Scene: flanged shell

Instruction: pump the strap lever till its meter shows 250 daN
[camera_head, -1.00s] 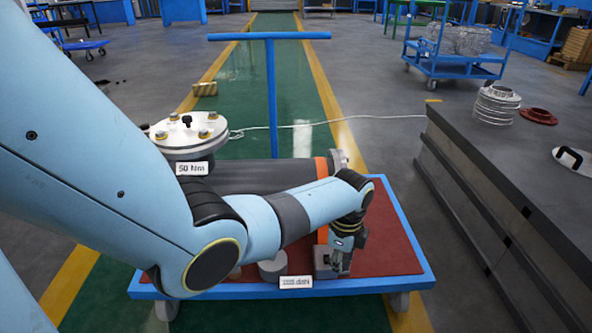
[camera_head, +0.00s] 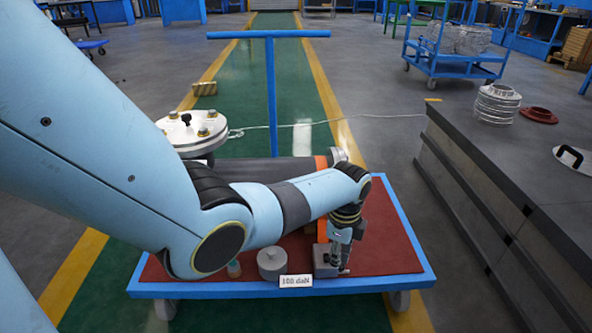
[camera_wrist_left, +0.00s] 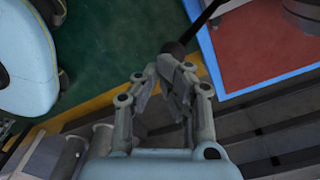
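The orange strap (camera_head: 322,163) runs over the dark pipe-like shell (camera_head: 280,170) on the trolley. A grey block (camera_head: 323,260), seemingly the strap's ratchet, stands near the trolley's front edge. The meter label (camera_head: 296,281) in front of it seems to read about 100 daN, but its digits are blurred. My left gripper (camera_head: 342,266) points down beside the block. In the left wrist view, its fingers (camera_wrist_left: 180,72) come together at the dark end of a black lever (camera_wrist_left: 176,47), seemingly holding it. The lever is mostly hidden in the head view. My right gripper is out of view.
A grey weight-like cylinder (camera_head: 271,263) stands left of the block on the red trolley top (camera_head: 395,250). A bolted flange (camera_head: 190,133) sits behind my left arm. A dark bench (camera_head: 500,190) stands at the right, apart from the trolley.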

